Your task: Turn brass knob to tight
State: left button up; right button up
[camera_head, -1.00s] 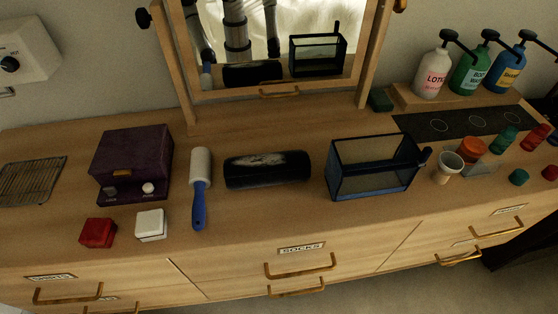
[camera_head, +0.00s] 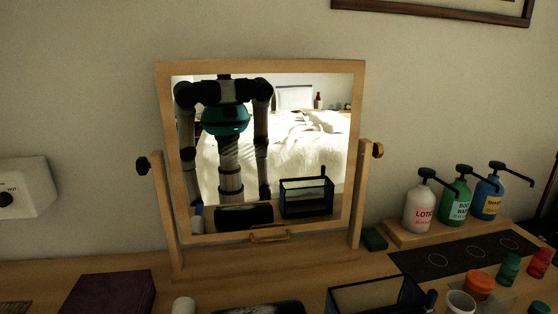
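The brass knob (camera_head: 377,150) sits on the right post of the tilting mirror (camera_head: 262,150), at the top of the post. A black knob (camera_head: 142,165) sits on the left post. The mirror is in a wooden frame with a small brass handle on its bottom rail. Whether the brass knob is tight or loose cannot be told. Neither of my grippers shows directly in the head view. My body and hanging arms show only as a reflection in the mirror, and the grippers are too unclear there to judge.
A purple box (camera_head: 108,293), a dark glass bin (camera_head: 375,296) and several small jars stand in front on the dresser. Lotion (camera_head: 420,206), green (camera_head: 454,207) and blue (camera_head: 487,199) pump bottles stand on a wooden riser right of the mirror. A white wall box (camera_head: 25,187) is at left.

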aim_at(378, 149)
jog(key=i+l+u, duration=0.2)
jog(key=l+u, duration=0.3)
jog(key=l, duration=0.9)
jog(key=l+u, duration=0.45)
jog(key=l, duration=0.95)
jog(key=k+j+z, duration=0.1)
jog(key=k+z, duration=0.3)
jog(key=k, duration=0.2)
jog(key=k+l+z, duration=0.1)
jog(key=k+z, duration=0.35)
jog(key=k, duration=0.1)
